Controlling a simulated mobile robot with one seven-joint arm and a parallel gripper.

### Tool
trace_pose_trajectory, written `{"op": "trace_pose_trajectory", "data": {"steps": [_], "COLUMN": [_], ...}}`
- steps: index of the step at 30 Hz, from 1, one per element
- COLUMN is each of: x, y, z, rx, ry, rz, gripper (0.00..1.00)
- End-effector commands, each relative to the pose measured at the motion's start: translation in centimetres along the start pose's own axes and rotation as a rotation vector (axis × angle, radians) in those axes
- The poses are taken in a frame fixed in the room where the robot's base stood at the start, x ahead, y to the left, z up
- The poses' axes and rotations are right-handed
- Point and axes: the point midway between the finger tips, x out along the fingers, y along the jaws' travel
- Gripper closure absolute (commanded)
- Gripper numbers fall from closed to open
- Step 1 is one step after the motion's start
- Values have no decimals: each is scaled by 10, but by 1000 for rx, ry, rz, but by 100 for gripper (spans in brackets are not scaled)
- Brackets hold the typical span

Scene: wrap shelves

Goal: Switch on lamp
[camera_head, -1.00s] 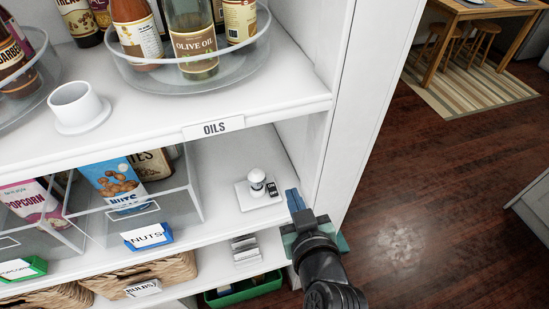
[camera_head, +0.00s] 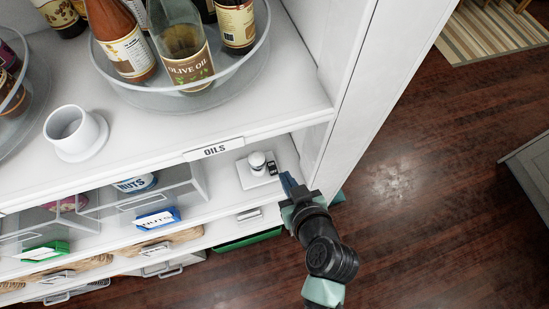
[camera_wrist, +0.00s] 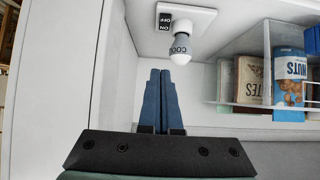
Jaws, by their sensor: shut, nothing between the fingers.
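The lamp (camera_head: 257,163) is a small white bulb on a square white base (camera_head: 251,180), standing on the shelf below the OILS label. A black switch (camera_head: 271,168) sits on the base's right side. In the wrist view the bulb (camera_wrist: 181,50) looks grey-white with dark lettering, and the switch (camera_wrist: 165,21) reads ON and OFF. My gripper (camera_head: 289,185) is shut and empty, just to the right of the base and close to the switch. In the wrist view its blue fingers (camera_wrist: 159,98) are together, below the switch and apart from it. The bulb does not look clearly lit.
The white shelf wall (camera_head: 336,120) stands to the right of the lamp. The upper shelf with the OILS label (camera_head: 214,149) is overhead. Open wood floor (camera_head: 430,190) lies right.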

Motion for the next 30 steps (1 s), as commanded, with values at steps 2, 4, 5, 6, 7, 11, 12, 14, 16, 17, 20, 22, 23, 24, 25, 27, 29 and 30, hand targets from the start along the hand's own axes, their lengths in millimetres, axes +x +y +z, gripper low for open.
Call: {"op": "trace_pose_trajectory", "data": {"steps": [2, 4, 5, 6, 7, 11, 12, 14, 16, 17, 20, 22, 23, 24, 25, 27, 29, 30], "x": [1, 5, 7, 11, 15, 35, 42, 52, 64, 68, 84, 95, 99, 104, 107, 113, 118, 121], "y": [0, 0, 0, 0, 0, 0, 0, 0, 0, 0, 0, 0, 0, 0, 0, 0, 0, 0], "z": [-1, -1, -1, -1, -2, -2, -2, -2, -2, -2, -2, -2, -2, 0, 6, 12, 17, 19], "rx": [0, 0, 1, 1, 1, 1, 1, 0, -1, -1, -2, -1, -1, 0, 2, 2, 1, 0], "ry": [1, 1, 1, 1, 1, 2, 1, 0, 1, 0, 1, 1, 1, 0, -2, -1, 0, 0], "rz": [0, 0, -1, -2, -2, -1, -2, -1, -1, -2, -1, -2, -1, -1, -2, -1, 0, -1], "gripper": [100, 100, 100, 100, 100, 100, 100, 100, 100, 100, 100, 100, 100, 100, 100, 100, 100, 100]}}
